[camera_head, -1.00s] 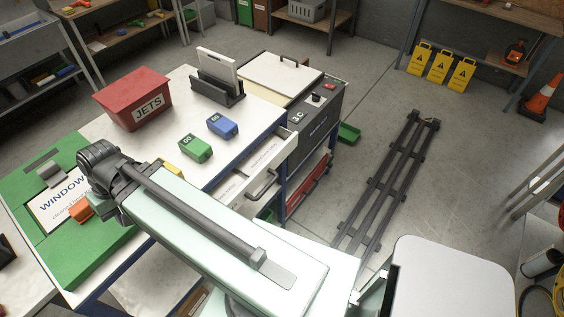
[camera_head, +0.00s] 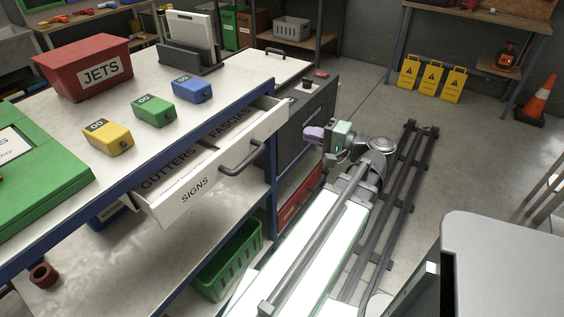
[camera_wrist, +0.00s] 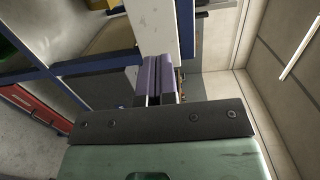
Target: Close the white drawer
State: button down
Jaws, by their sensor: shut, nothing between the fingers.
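The white drawer (camera_head: 181,201), labelled SIGNS on its front, stands pulled out from under the bench top. Labels GUTTERS and FASCIAS show inside it, and a grey bar handle (camera_head: 243,157) is on its front. My gripper (camera_head: 314,134) is to the right of the drawer, apart from the handle in the head view. Its purple fingers are together and empty; they also show in the wrist view (camera_wrist: 160,78). In the wrist view a white panel edge (camera_wrist: 155,25) lies just beyond the fingers; I cannot tell whether they touch it.
A dark cabinet (camera_head: 306,115) stands behind my gripper. A green crate (camera_head: 228,262) sits on the lower shelf. Floor rails (camera_head: 392,215) run at the right.

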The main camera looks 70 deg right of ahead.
jog(key=s+f+h, duration=0.2)
jog(key=s+f, duration=0.1)
jog(key=s, duration=0.1)
send_near(274, 123)
jog(key=shift+m+y, duration=0.3)
jog(key=shift+y, duration=0.1)
jog(key=w, duration=0.2)
jog(key=w+d, duration=0.1)
jog(key=w, duration=0.4)
jog(key=shift+w+d, duration=0.2)
jog(key=shift+d, duration=0.05)
